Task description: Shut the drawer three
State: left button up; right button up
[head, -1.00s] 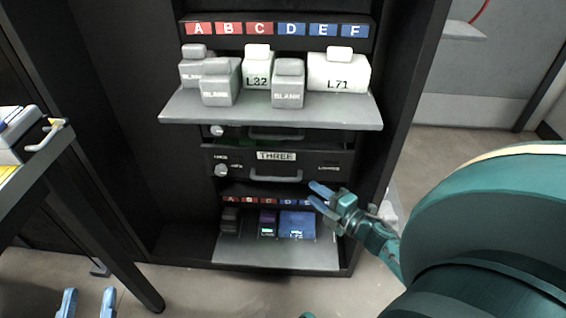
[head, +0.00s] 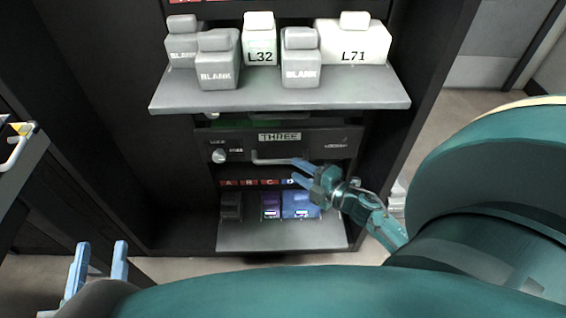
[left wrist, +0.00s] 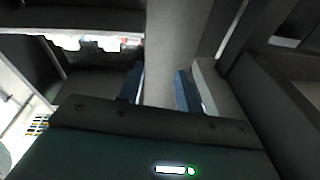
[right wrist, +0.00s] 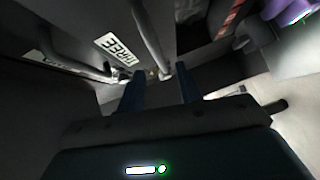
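Drawer three (head: 235,150) is a dark drawer with a "THREE" label, a bar handle (head: 270,161) and a round knob at its left. Its front appears to stand forward of the dark unit above it; how far is hard to tell. My right gripper (head: 301,172) is open at the right end of the handle. In the right wrist view the handle (right wrist: 151,38) runs down toward the gap between my fingers (right wrist: 160,88); I cannot tell whether they touch it. My left gripper (head: 98,260) is open and empty, low at the left, away from the drawer.
A grey shelf (head: 280,98) with several blocks, including L32 (head: 259,40) and L71 (head: 354,42), juts out above the drawer. A lower shelf (head: 280,237) holds dark and blue-purple blocks. The cabinet's right side wall (head: 413,125) is close to my right arm.

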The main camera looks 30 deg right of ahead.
aim_at(287, 163)
jog(key=b+x, duration=0.1)
jog(key=x, duration=0.5)
jog(key=shift+w+a, duration=0.1)
jog(key=shift+w, duration=0.2)
grip_shut()
